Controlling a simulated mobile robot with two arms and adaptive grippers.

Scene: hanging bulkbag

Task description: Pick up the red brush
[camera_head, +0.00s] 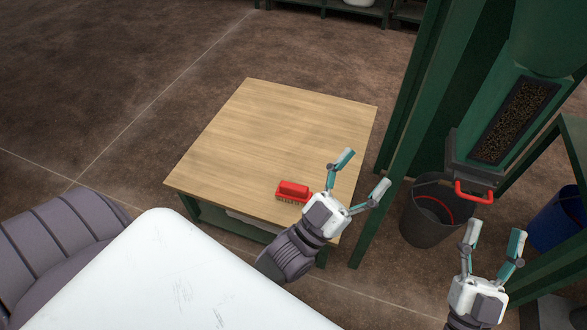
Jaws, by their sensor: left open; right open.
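The red brush (293,191) lies on the wooden table (260,130), near its front right edge, with its bristles showing along the lower side. My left gripper (366,174) is open and empty, with its fingers pointing up and to the right. Its white body is just right of the brush and appears over the table's right front corner. I cannot tell whether it touches the brush. My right gripper (494,241) is open and empty at the lower right, away from the table, with its fingers pointing up.
Green metal posts (385,180) stand along the table's right side. A dark bucket (430,212) stands under a green chute with a red handle (473,192). A blue bin (559,218) is at the far right. Most of the tabletop is clear, and open floor lies left.

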